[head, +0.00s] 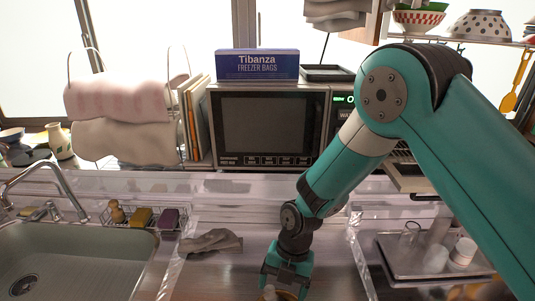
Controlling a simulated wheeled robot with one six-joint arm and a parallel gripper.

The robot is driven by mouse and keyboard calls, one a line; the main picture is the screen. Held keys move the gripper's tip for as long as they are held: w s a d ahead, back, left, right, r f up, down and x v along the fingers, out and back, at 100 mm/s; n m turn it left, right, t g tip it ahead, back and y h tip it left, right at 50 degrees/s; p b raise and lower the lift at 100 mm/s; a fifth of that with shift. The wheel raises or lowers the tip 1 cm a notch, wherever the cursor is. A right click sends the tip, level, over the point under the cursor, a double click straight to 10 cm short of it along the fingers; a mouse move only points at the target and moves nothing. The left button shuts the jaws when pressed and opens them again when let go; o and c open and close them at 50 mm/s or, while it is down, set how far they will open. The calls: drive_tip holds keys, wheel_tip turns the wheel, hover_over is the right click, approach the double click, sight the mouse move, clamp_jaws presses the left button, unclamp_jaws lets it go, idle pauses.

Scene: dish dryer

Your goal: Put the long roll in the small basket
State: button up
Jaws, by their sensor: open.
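My gripper (284,285) is at the bottom edge of the head view, low over the metal counter (222,270). Its jaws are open, with the fingertips partly cut off by the frame edge. A small tan-orange thing (270,294) shows between or just below the fingers. Too little of it shows to tell whether it is the long roll. No other long roll can be made out.
The sink (75,262) with its faucet (45,185) is at left. A crumpled grey cloth (211,241) lies left of my gripper. A metal tray (392,258) with glasses and white cups stands at right. A microwave (265,125) carrying a freezer-bag box (257,64) stands behind.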

drive_tip(key=s+d+r+m+t+y+b, duration=0.1)
drive_tip(key=s+d+r+m, duration=0.1)
drive_tip(key=r+m, duration=0.5)
drive_tip(key=s+d+r+m+b, duration=0.1)
drive_tip(key=s+d+r+m, duration=0.15)
drive_tip(key=r+m, duration=0.45)
drive_tip(key=s+d+r+m+t+y, duration=0.1)
drive_tip(key=s+d+r+m, duration=0.5)
drive_tip(key=s+r+m, duration=0.4)
drive_tip(key=shift+s+d+r+m+b, duration=0.3)
drive_tip(key=shift+s+r+m+b, duration=0.1)
drive_tip(key=shift+s+m, duration=0.6)
